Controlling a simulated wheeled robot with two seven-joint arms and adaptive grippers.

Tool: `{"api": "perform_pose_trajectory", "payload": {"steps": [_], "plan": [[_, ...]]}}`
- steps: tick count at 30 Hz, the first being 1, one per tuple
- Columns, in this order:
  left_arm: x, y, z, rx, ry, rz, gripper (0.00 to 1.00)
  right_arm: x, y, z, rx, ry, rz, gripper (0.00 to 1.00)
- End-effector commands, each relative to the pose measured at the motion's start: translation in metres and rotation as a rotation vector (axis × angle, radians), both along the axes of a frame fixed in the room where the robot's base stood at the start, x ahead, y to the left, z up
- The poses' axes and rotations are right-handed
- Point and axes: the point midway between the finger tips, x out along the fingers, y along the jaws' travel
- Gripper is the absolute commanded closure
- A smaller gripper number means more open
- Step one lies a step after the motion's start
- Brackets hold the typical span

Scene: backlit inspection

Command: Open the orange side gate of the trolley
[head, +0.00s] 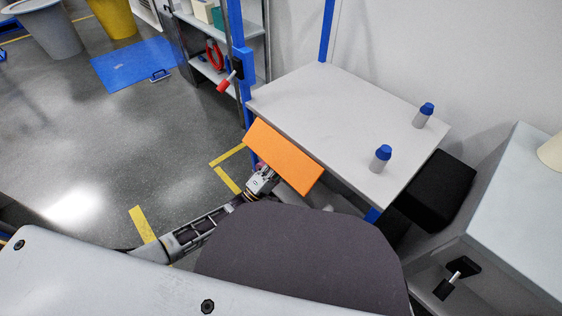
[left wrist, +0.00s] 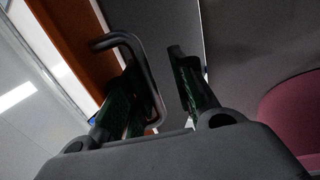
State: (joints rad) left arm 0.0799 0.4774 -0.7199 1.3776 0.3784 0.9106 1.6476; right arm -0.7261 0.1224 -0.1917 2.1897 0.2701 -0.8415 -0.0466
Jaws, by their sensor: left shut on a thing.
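The orange side gate (head: 283,157) is a flat panel at the near left side of the trolley, just outside the edge of its pale grey top (head: 320,105). Its broad face shows from above, so it looks tilted outward. My left gripper (head: 268,176) is at the panel's lower left edge, partly hidden behind it. In the left wrist view the orange gate (left wrist: 70,30) carries a dark bent bar handle (left wrist: 130,40). My left gripper (left wrist: 160,76) is shut on this handle, with one finger on the loop's inner side. My right gripper is in neither view.
Two grey bottles with blue caps (head: 381,158) (head: 423,115) stand on the trolley top. A black box (head: 436,187) and a grey bench (head: 510,235) are at the right. A shelf (head: 205,65) and a red-handled lever (head: 228,80) are behind.

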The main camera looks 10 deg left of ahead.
Motion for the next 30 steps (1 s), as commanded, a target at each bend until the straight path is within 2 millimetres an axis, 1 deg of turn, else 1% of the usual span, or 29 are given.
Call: {"api": "perform_pose_trajectory", "payload": {"steps": [1, 5, 11, 24, 30], "plan": [[0.004, -0.003, 0.012, -0.011, -0.017, -0.002, 0.81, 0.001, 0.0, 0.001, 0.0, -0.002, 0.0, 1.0], [0.0, 0.001, 0.008, -0.01, -0.016, -0.002, 0.81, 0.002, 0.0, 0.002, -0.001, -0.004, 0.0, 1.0], [-0.017, 0.013, -0.007, -0.005, -0.008, -0.001, 0.81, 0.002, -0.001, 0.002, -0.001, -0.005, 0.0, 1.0], [-0.064, 0.047, -0.042, -0.001, 0.001, 0.0, 0.81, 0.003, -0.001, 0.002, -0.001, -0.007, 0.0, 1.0], [-0.079, 0.058, -0.053, -0.001, 0.002, 0.0, 0.81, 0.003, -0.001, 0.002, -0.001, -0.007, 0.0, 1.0]]}}
